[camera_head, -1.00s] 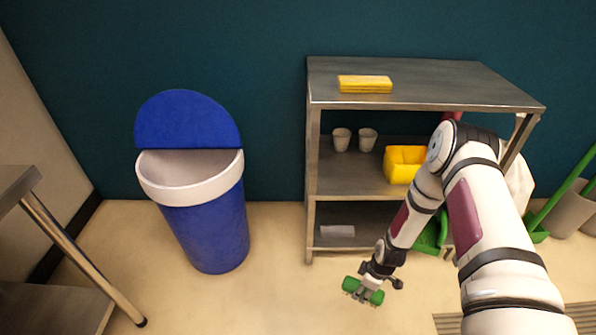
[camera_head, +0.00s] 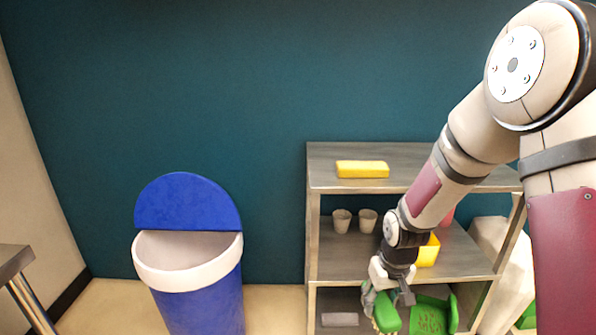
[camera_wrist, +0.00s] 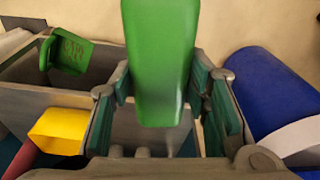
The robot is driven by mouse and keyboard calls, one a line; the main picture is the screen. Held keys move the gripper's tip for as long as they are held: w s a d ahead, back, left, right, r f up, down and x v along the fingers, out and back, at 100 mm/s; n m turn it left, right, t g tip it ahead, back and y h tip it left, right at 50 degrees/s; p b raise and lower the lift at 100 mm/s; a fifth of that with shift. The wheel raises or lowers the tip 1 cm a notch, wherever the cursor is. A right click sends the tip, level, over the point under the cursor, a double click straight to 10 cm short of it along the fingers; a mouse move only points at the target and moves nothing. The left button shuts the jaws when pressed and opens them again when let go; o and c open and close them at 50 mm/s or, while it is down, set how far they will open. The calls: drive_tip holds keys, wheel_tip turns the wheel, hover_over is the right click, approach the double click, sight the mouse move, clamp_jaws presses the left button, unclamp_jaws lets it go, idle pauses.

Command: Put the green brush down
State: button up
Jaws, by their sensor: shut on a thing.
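The green brush (camera_head: 386,313) is held in my gripper (camera_head: 383,292), in front of the metal shelf's lower level in the head view. Its bristles show pale along one side. In the wrist view, the brush's smooth green back (camera_wrist: 160,60) stands between the two fingers of my gripper (camera_wrist: 161,88), which is shut on it. The brush looks held clear of the shelf, but its exact gap to the lower board cannot be told. My arm hides part of the shelf.
A green dustpan (camera_head: 430,317) lies on the lower shelf just right of the brush. The metal shelf (camera_head: 430,175) also holds a yellow sponge (camera_head: 362,169), two cups (camera_head: 342,220), a yellow bin (camera_head: 429,251) and a grey block (camera_head: 340,319). A blue trash can (camera_head: 200,310) stands left.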

sight(381, 303)
drive_tip(key=shift+m, duration=0.9)
drive_tip(key=r, duration=0.1)
drive_tip(key=s+r, duration=0.1)
drive_tip(key=r, duration=0.1)
drive_tip(key=s+r, duration=0.1)
drive_tip(key=r, duration=0.1)
drive_tip(key=shift+a+r+p, duration=0.1)
drive_tip(key=shift+a+p, duration=0.1)
drive_tip(key=shift+p, duration=0.2)
drive_tip(key=s+r+p, duration=0.4)
drive_tip(key=r+p, duration=0.6)
drive_tip(key=p, duration=0.2)
drive_tip(key=s+r+p, duration=0.5)
drive_tip(key=r+p, duration=0.5)
drive_tip(key=p, duration=0.2)
drive_tip(key=shift+r, duration=0.25)
drive_tip(key=shift+w+a, duration=0.1)
drive_tip(key=shift+a, duration=0.05)
